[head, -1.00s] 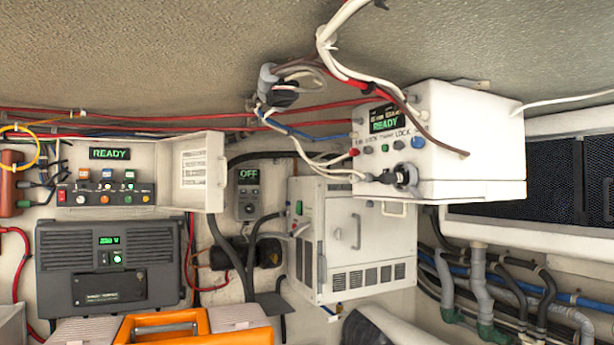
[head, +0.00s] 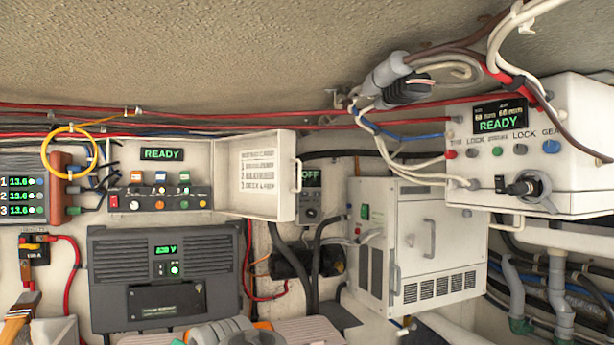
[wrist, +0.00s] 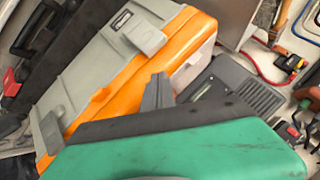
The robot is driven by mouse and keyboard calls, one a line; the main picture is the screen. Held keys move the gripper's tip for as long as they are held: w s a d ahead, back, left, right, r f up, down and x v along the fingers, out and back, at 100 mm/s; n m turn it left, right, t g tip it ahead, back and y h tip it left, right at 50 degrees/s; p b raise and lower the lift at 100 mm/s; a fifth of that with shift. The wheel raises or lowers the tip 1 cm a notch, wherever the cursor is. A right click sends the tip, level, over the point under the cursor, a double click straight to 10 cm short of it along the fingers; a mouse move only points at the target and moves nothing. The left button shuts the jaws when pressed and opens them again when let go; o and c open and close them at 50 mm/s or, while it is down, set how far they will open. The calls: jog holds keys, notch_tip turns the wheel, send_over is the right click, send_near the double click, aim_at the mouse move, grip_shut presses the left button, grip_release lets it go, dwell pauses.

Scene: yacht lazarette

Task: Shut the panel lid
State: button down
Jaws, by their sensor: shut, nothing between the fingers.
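The panel lid (head: 262,176) is a white, shallow lid with printed lines on its inner face and a small handle (head: 297,176) on its right edge. It stands swung open to the right of the switch panel (head: 160,180), whose READY display and coloured switches are exposed. In the wrist view my gripper (wrist: 157,92) shows as narrow grey fingers, shut and empty, beyond the dark bar and green shell in the foreground. It is over an orange and grey toolbox (wrist: 130,75), apart from the lid. The lid is not recognizable in the wrist view.
A dark grey unit (head: 165,275) sits below the panel. A yellow cable loop (head: 68,150) hangs left of it.

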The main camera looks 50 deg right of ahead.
jog(key=s+d+r+m+t+h+p, duration=0.1)
jog(key=s+d+r+m+h, duration=0.15)
jog(key=d+r, duration=0.55)
jog(key=s+d+r+m+t+h+p, duration=0.15)
jog(key=d+r+m, duration=0.35)
jog(key=r, duration=0.5)
jog(key=s+d+r+m+t+h, duration=0.1)
jog(key=s+d+r+m+h, duration=0.15)
jog(key=d+r, duration=0.6)
jog(key=s+d+r+m+t+h+p, duration=0.15)
jog(key=s+d+r+m, duration=0.3)
jog(key=s+r, duration=0.55)
jog(key=w+d+p, duration=0.2)
jog(key=w+p, duration=0.1)
jog(key=w, duration=0.6)
jog(key=shift+d+n, duration=0.15)
jog(key=shift+n, duration=0.2)
jog(key=shift+w, duration=0.1)
